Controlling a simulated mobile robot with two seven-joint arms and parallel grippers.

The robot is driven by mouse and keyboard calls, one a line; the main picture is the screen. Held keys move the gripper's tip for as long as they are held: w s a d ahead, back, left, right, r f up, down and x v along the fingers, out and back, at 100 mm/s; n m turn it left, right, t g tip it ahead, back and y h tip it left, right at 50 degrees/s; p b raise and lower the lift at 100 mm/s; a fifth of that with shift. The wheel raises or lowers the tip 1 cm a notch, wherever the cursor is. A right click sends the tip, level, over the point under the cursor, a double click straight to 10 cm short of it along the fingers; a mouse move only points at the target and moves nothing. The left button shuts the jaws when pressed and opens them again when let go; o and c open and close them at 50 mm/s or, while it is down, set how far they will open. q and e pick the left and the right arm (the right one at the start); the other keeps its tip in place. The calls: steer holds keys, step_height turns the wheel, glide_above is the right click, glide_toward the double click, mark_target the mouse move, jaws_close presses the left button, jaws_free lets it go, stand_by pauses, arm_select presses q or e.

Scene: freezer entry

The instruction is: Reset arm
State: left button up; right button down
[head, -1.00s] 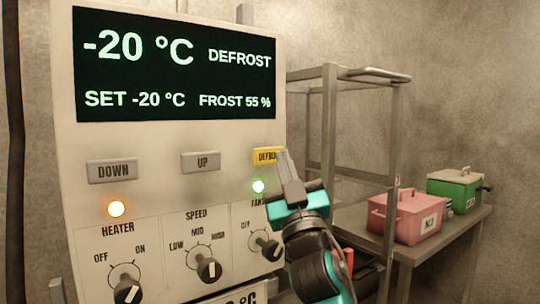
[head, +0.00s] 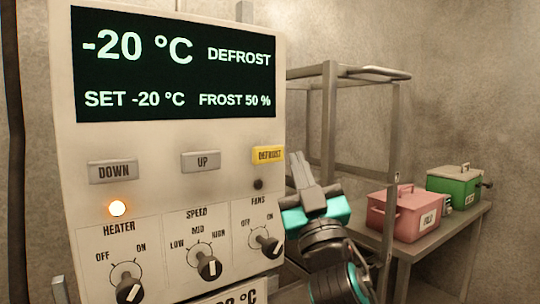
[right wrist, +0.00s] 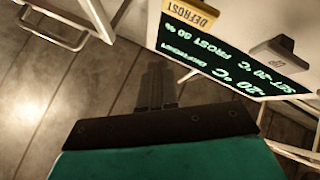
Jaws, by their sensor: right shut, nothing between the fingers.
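My right gripper (head: 301,168) is shut and empty, just right of the control panel's edge, below and right of the yellow DEFROST button (head: 268,155). It is apart from the button. In the right wrist view the shut fingers (right wrist: 157,75) point over the floor, and the DEFROST button (right wrist: 190,12) shows above them. The control panel (head: 140,140) has a display (head: 178,65) reading -20 °C, DEFROST, SET -20 °C, FROST 50 %. The heater lamp (head: 117,208) glows orange; the fans lamp (head: 258,184) is dark. My left gripper is not in view.
Below the buttons are the heater knob (head: 128,290), speed knob (head: 209,268) and fans knob (head: 269,246). A metal rack (head: 330,120) stands behind my right arm. A table (head: 440,243) at the right bears a pink box (head: 400,217) and a green box (head: 452,188).

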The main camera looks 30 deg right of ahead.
step_height(320, 180, down, 27)
steer(key=s+a+m+g+y, duration=0.1)
steer(key=s+m+g+y, duration=0.15)
steer(key=g, duration=0.85)
steer(key=s+a+f+n+g+y, duration=0.2)
steer(key=s+a+f+g, duration=0.3)
steer(key=s+f, duration=0.45)
steer(key=s+a+f+n+g+y, duration=0.1)
steer(key=s+a+f+g+y, duration=0.15)
steer(key=s+f+g, duration=0.65)
steer(key=w+a+f+t+y+p, duration=0.1)
steer(key=w+a+f+t, duration=0.2)
steer(key=t, duration=0.7)
step_height(320, 180, down, 4)
steer(key=shift+w+a+r+n, duration=0.1)
steer(key=shift+w+a+n, duration=0.3)
steer(key=shift+w, duration=0.85)
